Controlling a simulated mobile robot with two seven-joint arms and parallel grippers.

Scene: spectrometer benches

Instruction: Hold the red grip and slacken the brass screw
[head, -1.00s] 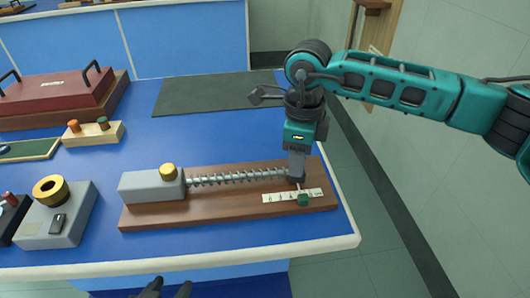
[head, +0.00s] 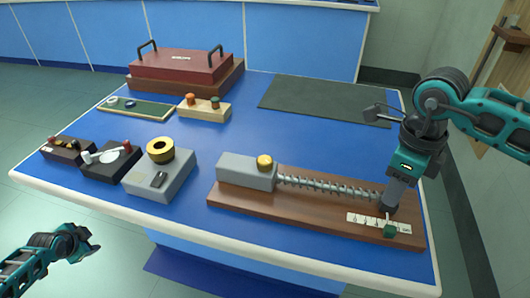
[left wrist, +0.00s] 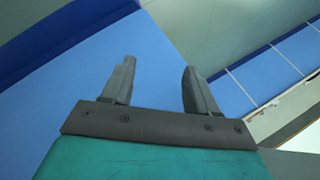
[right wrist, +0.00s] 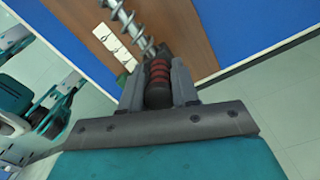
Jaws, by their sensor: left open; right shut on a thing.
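A long threaded spindle (head: 330,188) runs right from the block. The red grip (right wrist: 158,80), ringed with dark bands, shows in the right wrist view between the fingers of my right gripper (right wrist: 158,88), which is shut on it at the spindle's right end. In the head view the gripper hides the grip. My left gripper (head: 88,246) is off the table's front left corner, open and empty, as the left wrist view also shows (left wrist: 158,85).
A grey block with a brass ring (head: 161,150), a dark box with a white lever (head: 108,155) and another small dark box (head: 66,148) stand left of the board. Behind are a red case (head: 180,66), a two-knob wooden block (head: 204,106) and a dark mat (head: 325,100).

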